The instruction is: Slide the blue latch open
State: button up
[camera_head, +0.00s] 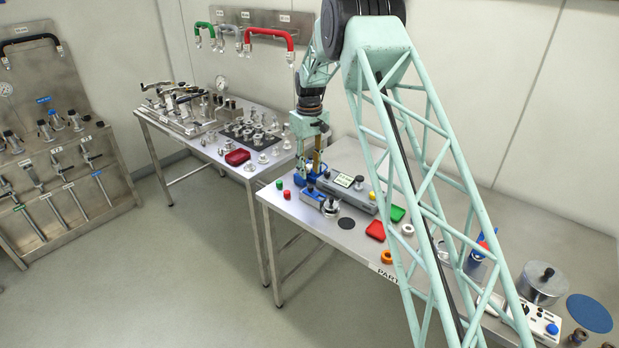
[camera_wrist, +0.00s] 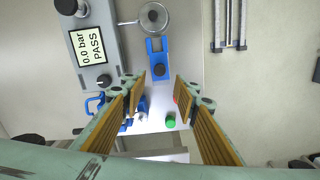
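The blue latch (camera_wrist: 157,48) is a small blue plate with a black knob (camera_wrist: 158,69) on it. In the wrist view it is at the upper middle, between and beyond my fingertips. In the head view the latch (camera_head: 310,189) is near the left end of the right-hand table, partly hidden and small. My gripper (camera_wrist: 158,90) is open, one finger on each side of the knob in the picture. No contact with the knob shows. In the head view my gripper (camera_head: 312,170) points down above the latch area.
A grey unit with a "0.0 bar PASS" display (camera_wrist: 88,45) stands close by on the left. A round metal lid (camera_wrist: 153,16) is beyond the latch. A green button (camera_wrist: 171,121) is nearer. A red tray (camera_head: 375,230) lies farther along the table.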

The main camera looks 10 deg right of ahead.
jog(key=shift+r, duration=2.55)
jog(key=s+d+r+m+t+b, duration=0.1)
jog(key=s+r+b, duration=0.2)
jog(key=s+r, duration=1.25)
jog(key=s+r+m+t+b, duration=0.1)
jog(key=s+r, duration=0.4)
jog(key=s, duration=0.3)
jog(key=s+r+b, duration=0.2)
jog(key=s+r, duration=0.3)
jog(key=s, duration=0.4)
jog(key=s+d+r+m+t+b, duration=0.1)
jog(key=s+d+m+b, duration=0.15)
jog(key=s, duration=1.75)
jog(key=s+f+b, duration=0.1)
jog(key=s+f, duration=0.1)
jog(key=s, duration=0.4)
jog(key=s+f+b, duration=0.1)
jog(key=s+f, duration=0.2)
jog(key=s, duration=0.4)
jog(key=s+f+t, duration=0.1)
jog(key=s+f, duration=0.1)
jog(key=s, duration=0.4)
jog(key=shift+s+a+f+b, duration=0.15)
jog(key=shift+a+f+b, duration=0.2)
jog(key=shift+b, duration=0.05)
